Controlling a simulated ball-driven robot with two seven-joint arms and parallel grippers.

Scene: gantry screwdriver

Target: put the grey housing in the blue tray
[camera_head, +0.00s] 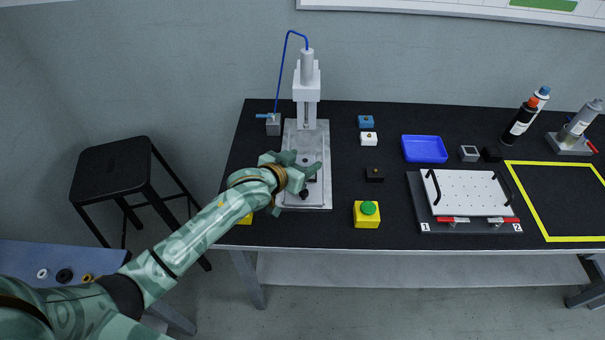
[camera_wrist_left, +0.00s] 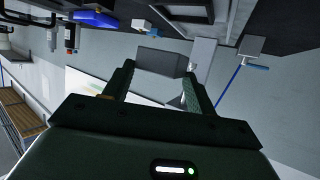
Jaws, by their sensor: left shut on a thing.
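My left gripper (camera_head: 306,170) is over the press base in the head view. In the left wrist view the left gripper (camera_wrist_left: 160,75) is shut on a grey block, the grey housing (camera_wrist_left: 162,62), which sits between the fingertips. In the head view the housing is mostly hidden by the gripper, and I cannot make it out clearly. The blue tray (camera_head: 424,149) lies on the black table to the right of the gripper, and looks empty. It also shows in the left wrist view (camera_wrist_left: 97,19). My right gripper is not in view.
The upright press (camera_head: 307,85) stands behind the gripper. A yellow box with a green button (camera_head: 367,213), small blue (camera_head: 366,121), white (camera_head: 368,139) and black (camera_head: 374,174) blocks stand between press and tray. A white perforated plate (camera_head: 468,193) is in front of the tray, a small grey box (camera_head: 469,153) beside it.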

